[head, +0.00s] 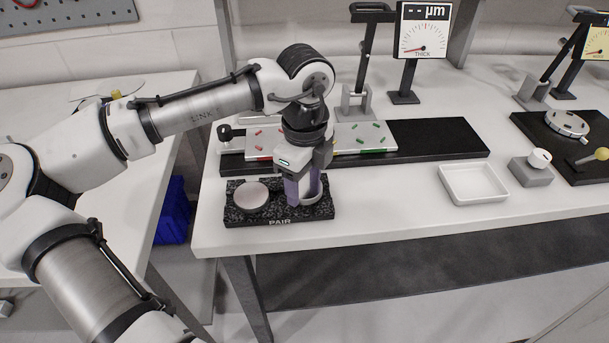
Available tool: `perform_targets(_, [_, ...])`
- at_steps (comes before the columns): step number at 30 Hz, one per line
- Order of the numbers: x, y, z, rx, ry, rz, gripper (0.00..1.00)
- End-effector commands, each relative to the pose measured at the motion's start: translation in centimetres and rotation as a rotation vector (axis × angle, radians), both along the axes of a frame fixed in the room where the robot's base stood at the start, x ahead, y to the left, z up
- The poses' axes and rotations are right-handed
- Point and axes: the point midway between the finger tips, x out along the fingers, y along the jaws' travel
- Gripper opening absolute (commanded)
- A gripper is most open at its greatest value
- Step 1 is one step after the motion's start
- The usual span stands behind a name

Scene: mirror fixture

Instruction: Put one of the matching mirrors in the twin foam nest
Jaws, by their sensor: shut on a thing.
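The twin foam nest (281,218) is a dark speckled block labelled PAIR near the front left of the bench. A round pale pinkish mirror (251,196) lies in its left place. My gripper (304,194) points down over the right place, its purple fingers shut on a second round mirror (313,202). Only a pale curved edge of that mirror shows beside the fingers; the rest is hidden. I cannot tell whether it touches the foam.
Behind the nest, a dark rail carries white panels (344,138) with red and green marks. A gauge display (423,32) reads THICK. An empty white tray (473,184) stands right of centre. Bench surface between nest and tray is clear. A round plate (567,123) sits far right.

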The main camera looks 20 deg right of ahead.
Motion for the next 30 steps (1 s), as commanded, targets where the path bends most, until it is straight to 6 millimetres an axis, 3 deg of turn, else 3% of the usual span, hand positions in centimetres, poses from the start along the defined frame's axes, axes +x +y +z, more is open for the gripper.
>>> perform_targets(30, [0.03,0.00,-0.72,0.000,-0.001,0.000,0.33])
